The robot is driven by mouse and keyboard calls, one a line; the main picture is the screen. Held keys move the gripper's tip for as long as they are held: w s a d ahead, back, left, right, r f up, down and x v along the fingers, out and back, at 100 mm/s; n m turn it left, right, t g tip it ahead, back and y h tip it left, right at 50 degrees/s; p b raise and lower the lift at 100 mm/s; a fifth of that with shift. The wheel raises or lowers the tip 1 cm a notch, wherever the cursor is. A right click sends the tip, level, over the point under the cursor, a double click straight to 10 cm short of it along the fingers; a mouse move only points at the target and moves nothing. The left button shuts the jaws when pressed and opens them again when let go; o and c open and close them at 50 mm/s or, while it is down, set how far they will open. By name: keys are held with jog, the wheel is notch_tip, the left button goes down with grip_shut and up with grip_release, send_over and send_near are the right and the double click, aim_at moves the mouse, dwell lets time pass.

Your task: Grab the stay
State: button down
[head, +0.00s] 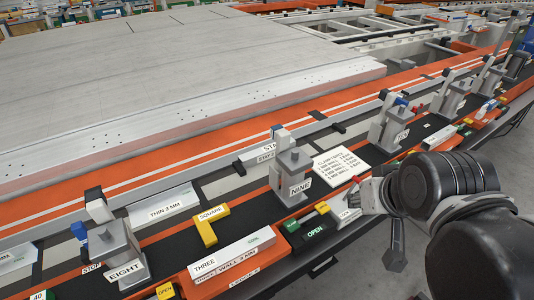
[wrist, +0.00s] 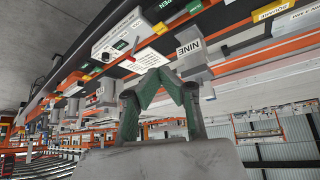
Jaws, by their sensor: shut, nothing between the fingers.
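A pale grey bar with a white label reading "STA…" (head: 255,157) lies behind the clamp marked NINE in the head view. The clamp post hides its right part and the end of the label. In the wrist view my gripper (wrist: 158,76) is shut and empty, its two green-grey fingers meeting at the tips. In the head view my arm comes in from the right, and my gripper is largely hidden by its own wrist, to the right of clamp NINE and apart from the labelled bar. I cannot make out the bar in the wrist view.
Clamp NINE (head: 290,170) stands between my arm and the bar; clamp EIGHT (head: 117,250) stands at left. A wide panel (head: 180,75) fills the back.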

jog(key=c, duration=2.4)
grip_release()
jog(key=shift+c, duration=0.2)
jog(key=o, duration=1.3)
